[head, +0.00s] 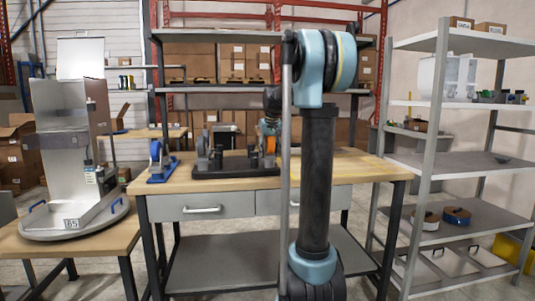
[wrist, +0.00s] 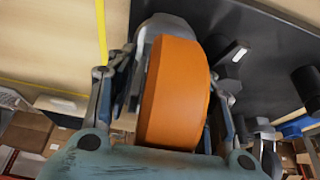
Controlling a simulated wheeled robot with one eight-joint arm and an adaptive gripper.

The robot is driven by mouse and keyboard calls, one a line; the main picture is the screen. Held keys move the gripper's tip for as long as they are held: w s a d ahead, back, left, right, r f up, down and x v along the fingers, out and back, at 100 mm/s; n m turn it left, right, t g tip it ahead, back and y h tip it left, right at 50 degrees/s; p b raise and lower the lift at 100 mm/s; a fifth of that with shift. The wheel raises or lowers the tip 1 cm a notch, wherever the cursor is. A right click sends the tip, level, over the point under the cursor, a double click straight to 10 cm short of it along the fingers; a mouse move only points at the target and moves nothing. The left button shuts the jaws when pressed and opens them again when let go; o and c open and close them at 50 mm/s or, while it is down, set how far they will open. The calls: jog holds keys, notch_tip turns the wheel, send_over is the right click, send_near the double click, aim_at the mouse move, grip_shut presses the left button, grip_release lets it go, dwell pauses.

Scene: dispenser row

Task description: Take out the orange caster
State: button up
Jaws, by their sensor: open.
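The orange caster (wrist: 172,95) fills the middle of the wrist view, with its orange wheel and grey metal bracket showing. In the head view a bit of the orange caster (head: 267,128) shows beside my arm, above the dark base (head: 222,170) on the workbench. My gripper (wrist: 168,72) is open, with one finger on each side of the caster. I cannot tell whether either finger touches it. In the head view my arm hides much of this area.
A dispenser (head: 70,130) stands on a table at left. A grey shelf rack (head: 440,130) stands at right.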

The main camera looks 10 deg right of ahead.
aim_at(269, 140)
jog(key=shift+f, duration=0.15)
jog(key=c, duration=1.1)
jog(key=shift+r, duration=2.25)
jog(key=shift+r, duration=2.35)
